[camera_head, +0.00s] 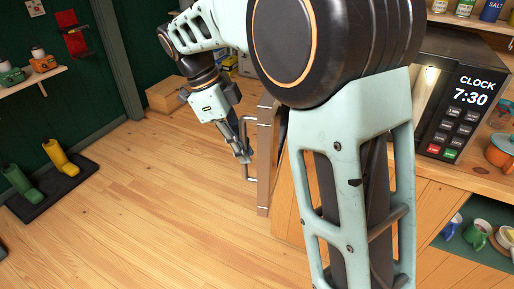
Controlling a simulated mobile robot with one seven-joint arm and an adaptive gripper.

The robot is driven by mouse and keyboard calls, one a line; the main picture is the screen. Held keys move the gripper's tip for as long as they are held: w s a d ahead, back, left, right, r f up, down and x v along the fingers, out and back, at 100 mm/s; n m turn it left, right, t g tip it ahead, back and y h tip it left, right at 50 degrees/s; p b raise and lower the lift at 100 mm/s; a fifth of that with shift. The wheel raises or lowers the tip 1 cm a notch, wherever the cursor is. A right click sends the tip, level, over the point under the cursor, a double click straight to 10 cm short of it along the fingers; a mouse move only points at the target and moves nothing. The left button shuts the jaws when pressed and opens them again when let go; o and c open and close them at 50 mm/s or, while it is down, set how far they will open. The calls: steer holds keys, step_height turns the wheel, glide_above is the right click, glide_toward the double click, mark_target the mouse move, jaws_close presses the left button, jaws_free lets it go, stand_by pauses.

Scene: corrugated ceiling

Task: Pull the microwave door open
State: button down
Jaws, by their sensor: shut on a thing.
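The microwave (455,110) stands on the wooden counter at the right, with a dark front panel, a clock reading 7:30 and buttons. Its lit inside shows in part beside my arm. The microwave door (264,170) shows nearly edge-on left of my arm, standing out from the body, so it is open. Its hinge side is hidden behind my arm. The metal door handle (247,179) is on the door's left face. My gripper (243,156) points downward and is shut on the handle; its fingertips are small in this view.
My arm covers the middle of the view. An orange pot (502,150) stands right of the microwave, with cups (478,232) on a shelf below. A cardboard box (165,95) stands by the wall. The wooden floor left of the door is clear.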

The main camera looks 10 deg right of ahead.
steer(key=shift+w+a+p, duration=0.2)
steer(key=shift+w+a, duration=0.25)
steer(key=shift+a, duration=0.25)
steer(key=shift+w+a+p, duration=0.2)
steer(key=shift+w+a, duration=0.2)
steer(key=shift+a, duration=0.35)
steer(key=shift+w+a+p, duration=0.2)
steer(key=shift+w+a, duration=0.25)
steer(key=shift+a, duration=0.25)
steer(key=c, duration=2)
jaws_free()
steer(key=shift+o, duration=0.2)
steer(key=v, duration=1.2)
